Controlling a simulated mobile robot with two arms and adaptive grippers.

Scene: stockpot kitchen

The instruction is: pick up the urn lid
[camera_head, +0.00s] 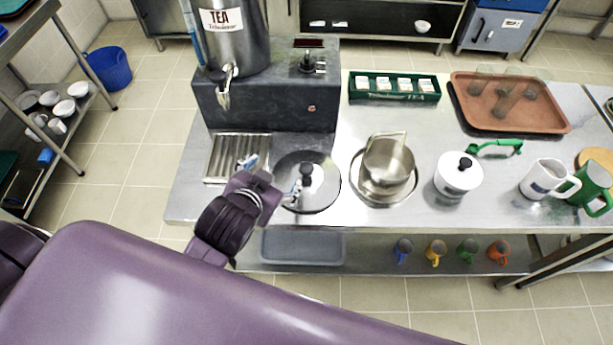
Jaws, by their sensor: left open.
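The urn lid (318,195) is a round, flat metal disc with a black knob. It lies on the steel counter in front of the tea urn (238,48), right of the drip grate. My left gripper (275,177) is open at the lid's left side, with one fingertip beside the knob and the other farther left near the grate. I cannot tell whether the near fingertip touches the knob. The gripper hides part of the lid's left edge. My right gripper is not in view.
A steel pot on a round tray (405,190) and a white lidded pot (458,178) stand to the right. Behind them are a green tea box (393,97) and a brown tray (470,118) with glasses. Mugs (545,182) stand at the far right.

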